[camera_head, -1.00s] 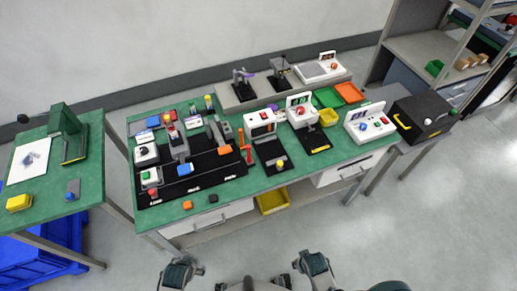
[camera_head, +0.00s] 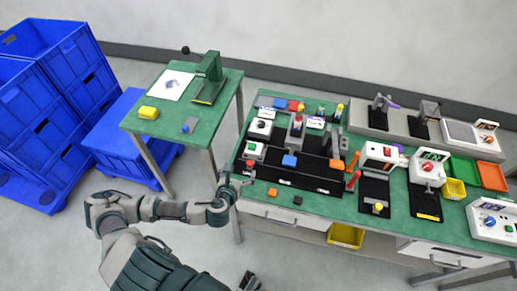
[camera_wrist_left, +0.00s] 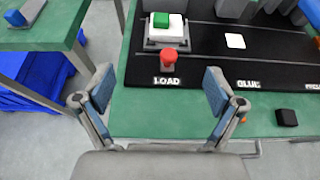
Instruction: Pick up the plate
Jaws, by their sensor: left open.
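My left gripper (camera_head: 235,184) is open and empty at the front left corner of the green workbench (camera_head: 345,206). In the left wrist view its two blue-padded fingers (camera_wrist_left: 158,92) stand wide apart, short of the LOAD station. There a white square piece (camera_wrist_left: 163,32) carries a green block (camera_wrist_left: 161,19), with a red knob (camera_wrist_left: 168,57) in front. The white piece also shows in the head view (camera_head: 254,151). A small flat white square (camera_wrist_left: 235,41) lies on the black mat to the right. I cannot tell which piece is the plate.
The black mat (camera_head: 315,178) bears several fixtures, including a blue block (camera_head: 289,160). An orange block (camera_head: 272,192) and a black block (camera_head: 297,200) lie near the front edge. A side table (camera_head: 180,125) stands left, with blue crates (camera_head: 45,70) beyond. Floor separates the tables.

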